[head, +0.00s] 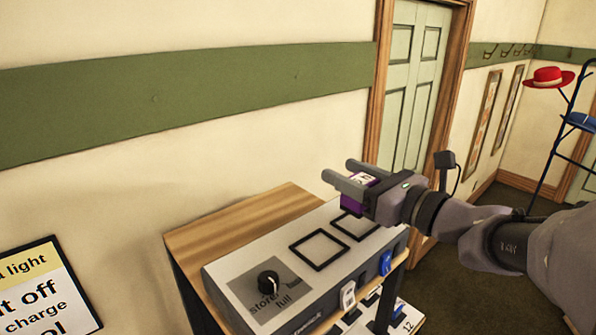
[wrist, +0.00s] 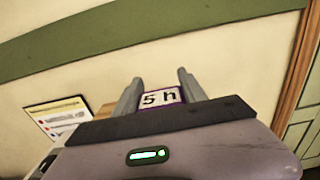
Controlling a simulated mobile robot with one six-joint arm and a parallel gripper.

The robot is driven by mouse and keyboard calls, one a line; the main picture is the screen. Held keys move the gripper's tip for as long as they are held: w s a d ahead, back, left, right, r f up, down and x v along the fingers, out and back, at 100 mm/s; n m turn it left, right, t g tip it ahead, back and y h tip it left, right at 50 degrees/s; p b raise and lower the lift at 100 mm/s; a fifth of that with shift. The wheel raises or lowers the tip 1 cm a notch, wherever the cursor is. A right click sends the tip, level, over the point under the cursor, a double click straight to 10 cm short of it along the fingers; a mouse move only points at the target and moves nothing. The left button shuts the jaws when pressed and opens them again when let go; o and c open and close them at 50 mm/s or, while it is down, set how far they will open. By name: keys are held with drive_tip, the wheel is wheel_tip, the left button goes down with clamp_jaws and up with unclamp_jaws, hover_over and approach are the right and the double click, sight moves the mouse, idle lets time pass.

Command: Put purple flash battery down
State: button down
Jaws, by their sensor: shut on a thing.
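The purple flash battery (head: 352,203) is held in my gripper (head: 345,180), above the far right part of a grey charger unit (head: 245,262). In the wrist view the battery (wrist: 160,97) shows a white label reading "5 h" between the two fingers of my gripper (wrist: 160,90). My gripper is shut on it. The charger's top has two black square outlines, a nearer one (head: 319,250) that is empty and a farther one (head: 355,226) partly hidden by the battery and gripper. I cannot tell the exact gap below the battery.
The charger has a black knob (head: 268,281) and stands on a wooden stand (head: 225,221), with bare wood behind it. White and blue tags (head: 386,262) hang at its front. A sign (head: 42,292) is on the wall. A coat stand (head: 556,140) with hats is at right.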

sight(345, 218)
wheel_tip(345, 218, down, 3)
drive_tip(key=shift+d+f, duration=0.1)
drive_tip(key=shift+f, duration=0.05)
drive_tip(key=shift+s, duration=0.1)
drive_tip(key=shift+f+b, duration=0.15)
drive_tip(key=shift+b, duration=0.15)
drive_tip(key=c, duration=0.6)
unclamp_jaws()
drive_tip(key=shift+c, duration=0.2)
